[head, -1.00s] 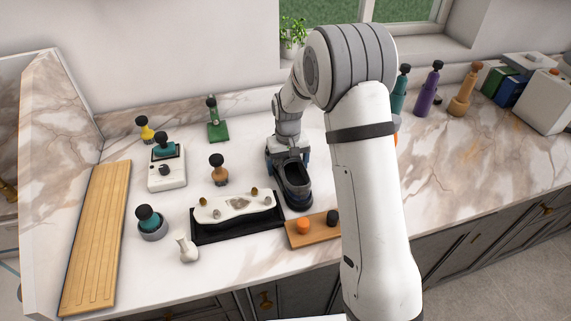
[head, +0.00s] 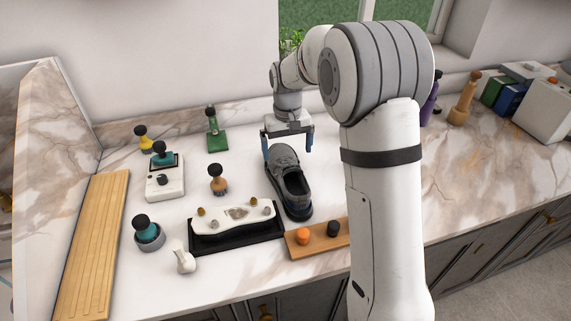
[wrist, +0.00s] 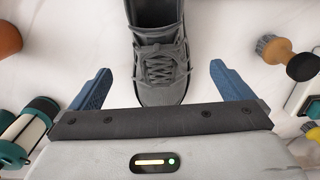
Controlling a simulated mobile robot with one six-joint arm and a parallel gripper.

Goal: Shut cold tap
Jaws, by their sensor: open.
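I cannot make out a cold tap in either view. My gripper (head: 288,148) is open and empty, at the far end of a dark grey lace-up shoe (head: 292,187) on the marble counter. In the wrist view, the two blue fingers stand on either side of the shoe's toe (wrist: 160,75), with a gap on each side. An orange knob (head: 303,236) and a black knob (head: 334,228) sit on a wooden board (head: 318,240) at the front; I cannot tell what they work.
A black tray (head: 208,247) carries a white piece with small knobs. Purple and tan bottles stand right, partly behind my arm.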

